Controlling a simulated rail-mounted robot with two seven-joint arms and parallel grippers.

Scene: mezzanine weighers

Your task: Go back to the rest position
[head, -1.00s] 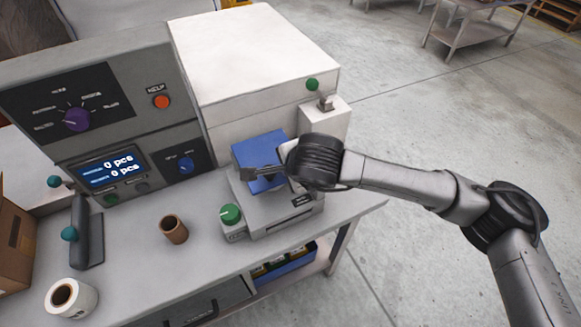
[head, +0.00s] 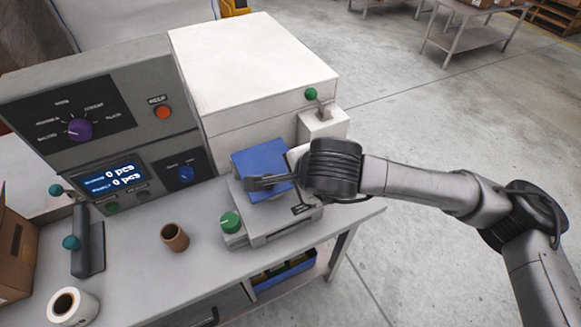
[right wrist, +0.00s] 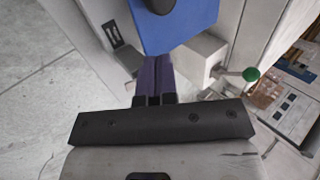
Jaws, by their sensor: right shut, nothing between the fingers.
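My right gripper (head: 256,183) reaches in from the right in the head view, over the blue pan (head: 252,158) of the small weighing scale. Its fingers are together with nothing between them. In the right wrist view the closed fingers (right wrist: 154,76) point at the blue pan (right wrist: 182,22), which has a dark round thing at its top edge. Whether the fingertips touch the pan I cannot tell. The grey scale body (head: 285,226) has a green knob (head: 230,222). My left gripper is not in view.
A panel with a purple knob (head: 79,129), a red help button (head: 163,112) and a "0 pcs" display (head: 112,177) stands behind. A white box (head: 250,60) has a green-tipped lever (head: 311,95). A brown cup (head: 175,237), tape roll (head: 70,306) and carton (head: 14,245) are on the bench.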

